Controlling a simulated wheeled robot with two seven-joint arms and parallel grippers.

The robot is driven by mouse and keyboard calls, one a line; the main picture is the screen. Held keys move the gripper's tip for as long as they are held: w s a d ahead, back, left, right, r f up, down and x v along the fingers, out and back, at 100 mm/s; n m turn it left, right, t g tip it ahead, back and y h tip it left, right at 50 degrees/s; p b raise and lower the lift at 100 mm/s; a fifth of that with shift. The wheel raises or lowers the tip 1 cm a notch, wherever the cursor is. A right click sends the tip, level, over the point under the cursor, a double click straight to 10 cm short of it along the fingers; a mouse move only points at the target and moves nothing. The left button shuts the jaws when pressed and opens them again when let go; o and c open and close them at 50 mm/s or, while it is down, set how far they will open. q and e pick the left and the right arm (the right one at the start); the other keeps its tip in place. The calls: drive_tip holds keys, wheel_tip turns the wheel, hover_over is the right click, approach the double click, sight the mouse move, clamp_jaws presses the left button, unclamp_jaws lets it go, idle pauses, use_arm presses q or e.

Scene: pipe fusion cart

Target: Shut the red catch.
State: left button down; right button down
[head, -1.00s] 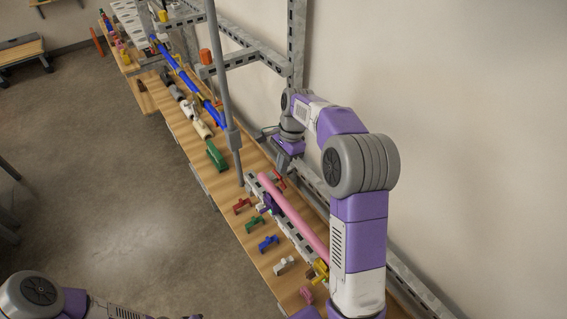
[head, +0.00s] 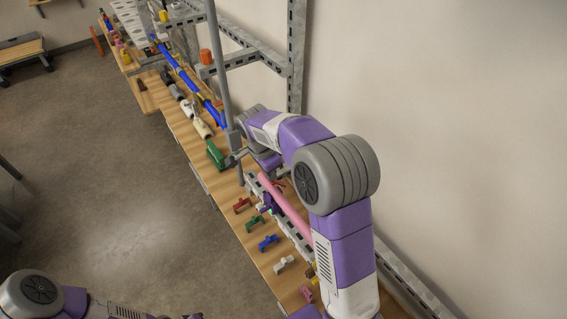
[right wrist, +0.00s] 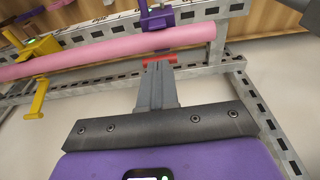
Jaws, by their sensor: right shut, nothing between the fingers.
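The red catch (head: 279,184) is on the rail near the far end of the pink pipe (head: 288,209), partly hidden in the head view. In the right wrist view a piece of the red catch (right wrist: 160,59) shows just beyond my fingertips, below the pink pipe (right wrist: 120,47). Whether the fingertips touch it, I cannot tell. My right gripper (head: 233,159) is shut and empty, held over the rail's far end, beside the grey post. Its closed fingers (right wrist: 159,72) show in the right wrist view. My left arm is at the lower left; its gripper is out of view.
A purple catch (right wrist: 156,17) and a yellow catch (right wrist: 39,92) are on the same rail. A loose red piece (head: 241,205), green piece (head: 254,223), blue piece (head: 268,243) and white piece (head: 284,264) lie on the bench. A grey post (head: 226,80) stands close to my gripper.

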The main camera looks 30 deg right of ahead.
drive_tip(key=a+f+h+b, duration=0.6)
drive_tip(key=h+b, duration=0.2)
drive_tip(key=b, duration=0.1)
drive_tip(key=shift+s+a+f+t, duration=0.25)
drive_tip(key=shift+a+f+t, duration=0.05)
drive_tip(key=shift+b, duration=0.3)
idle(0.3)
